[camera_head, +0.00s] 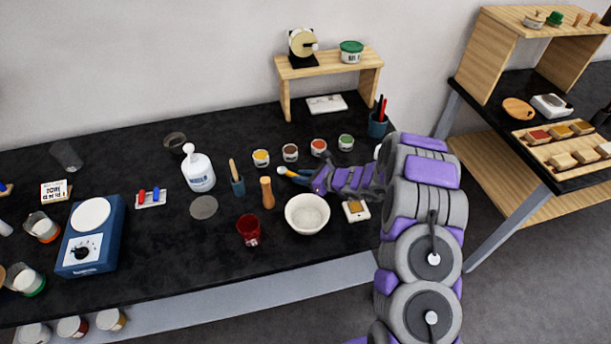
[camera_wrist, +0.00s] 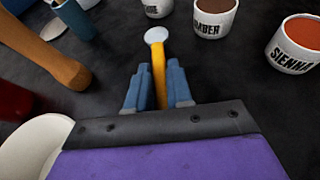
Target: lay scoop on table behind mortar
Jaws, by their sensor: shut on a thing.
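The scoop has a yellow handle and a small pale round head (camera_wrist: 156,36). In the head view its end (camera_head: 283,171) sticks out to the left of my gripper (camera_head: 303,176). In the wrist view my gripper (camera_wrist: 158,88) has its blue fingers shut on the yellow handle, with the head pointing away. The scoop is low over the black table, behind the mortar; I cannot tell whether it touches the top. The mortar, a white bowl (camera_head: 307,227), stands near the table's front. Its rim shows at lower left in the wrist view (camera_wrist: 28,145).
A wooden pestle (camera_head: 267,193) stands left of the mortar, with a red cup (camera_head: 248,231) in front. Several pigment pots, such as the sienna one (camera_head: 319,147), line the table behind my gripper. A small square block (camera_head: 356,211) lies right of the mortar.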

